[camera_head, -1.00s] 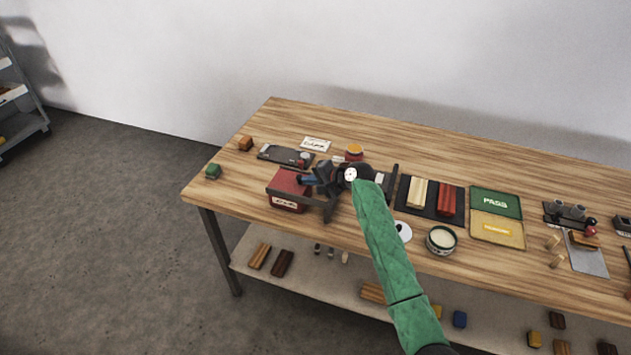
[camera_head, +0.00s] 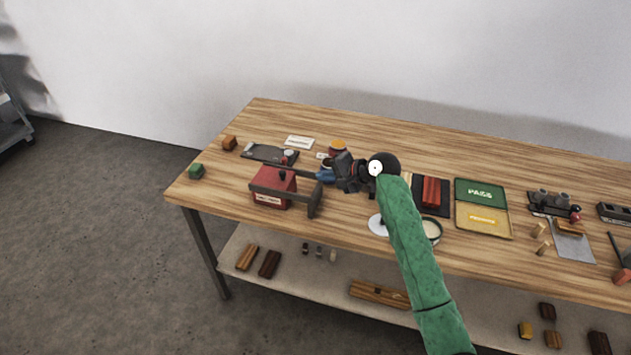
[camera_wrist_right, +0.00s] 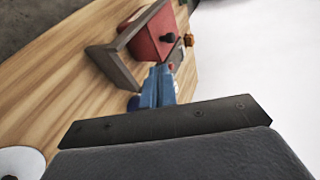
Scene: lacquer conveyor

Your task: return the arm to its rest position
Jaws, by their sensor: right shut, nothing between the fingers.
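My right arm (camera_head: 408,240), in a green sleeve, reaches over the workbench from the lower right in the head view. Its gripper (camera_head: 322,176) has blue fingertips and is shut and empty, above the bench just right of the red box (camera_head: 270,193). The blue fingers (camera_wrist_right: 160,85) also show together in the right wrist view, with the red box (camera_wrist_right: 154,38) beyond them. A grey-brown bar frame (camera_head: 314,198) stands at the red box's front right. My left gripper is not in view.
The workbench (camera_head: 220,185) holds a green block (camera_head: 196,171), an orange-brown block (camera_head: 229,142), a dark tray with red bars (camera_head: 431,192), a green PASS panel (camera_head: 480,192) and a round tin (camera_head: 432,230), partly behind my arm. The bench's front left is clear.

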